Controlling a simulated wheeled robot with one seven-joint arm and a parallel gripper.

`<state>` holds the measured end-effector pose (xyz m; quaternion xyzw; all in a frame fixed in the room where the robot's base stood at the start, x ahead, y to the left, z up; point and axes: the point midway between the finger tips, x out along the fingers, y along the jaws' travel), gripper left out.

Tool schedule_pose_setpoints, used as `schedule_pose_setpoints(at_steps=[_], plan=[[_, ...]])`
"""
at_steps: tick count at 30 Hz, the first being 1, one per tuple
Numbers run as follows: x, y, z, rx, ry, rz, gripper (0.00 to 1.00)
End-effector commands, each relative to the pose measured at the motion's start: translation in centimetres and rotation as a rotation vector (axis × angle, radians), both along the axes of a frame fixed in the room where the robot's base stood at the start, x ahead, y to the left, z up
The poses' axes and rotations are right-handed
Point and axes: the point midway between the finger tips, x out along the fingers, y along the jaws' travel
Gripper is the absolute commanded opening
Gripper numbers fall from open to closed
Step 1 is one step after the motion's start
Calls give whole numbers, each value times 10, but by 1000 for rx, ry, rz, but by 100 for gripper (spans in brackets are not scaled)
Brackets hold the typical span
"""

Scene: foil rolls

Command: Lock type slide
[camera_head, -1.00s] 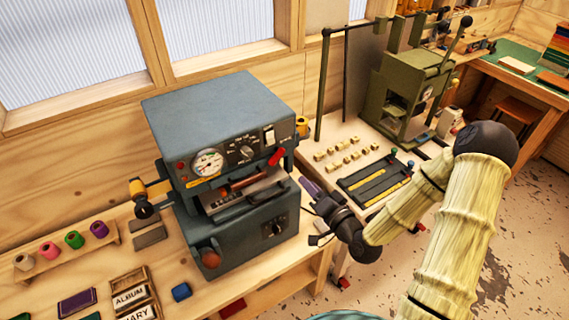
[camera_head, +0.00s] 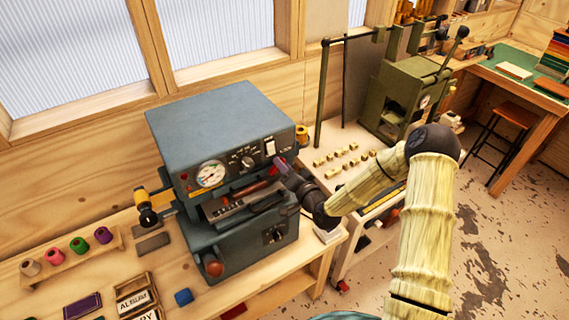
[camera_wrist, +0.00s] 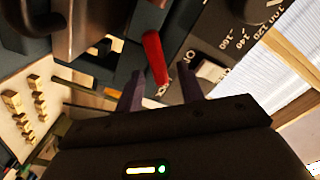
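The blue-grey press (camera_head: 225,130) stands on the wooden bench. Its type slide (camera_head: 222,211) sits in the front opening, with a dark handle on its right. The red lock lever (camera_wrist: 155,58) is at the press's right front, beside a printed label that seems to read LOCK. In the head view the lever is mostly hidden by my gripper (camera_head: 280,164). In the wrist view my gripper (camera_wrist: 162,88) is open and empty, its two dark fingers apart on either side of the lever's line. The lever appears just beyond the fingertips; contact cannot be told.
A gauge (camera_head: 210,174), a knob (camera_head: 247,162) and a white switch (camera_head: 270,146) are on the press front close by. Small brass type blocks (camera_head: 343,156) lie on the right-hand table. Coloured foil rolls (camera_head: 79,245) are at left.

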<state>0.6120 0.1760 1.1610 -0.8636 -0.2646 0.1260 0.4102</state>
Motion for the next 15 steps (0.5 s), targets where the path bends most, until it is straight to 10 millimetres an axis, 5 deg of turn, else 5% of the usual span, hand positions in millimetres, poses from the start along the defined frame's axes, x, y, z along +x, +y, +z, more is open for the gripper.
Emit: schedule_pose_setpoints(at_steps=[8,15], plan=[[2,1,-1,0,1,-1,38],[2,1,-1,0,1,-1,0]])
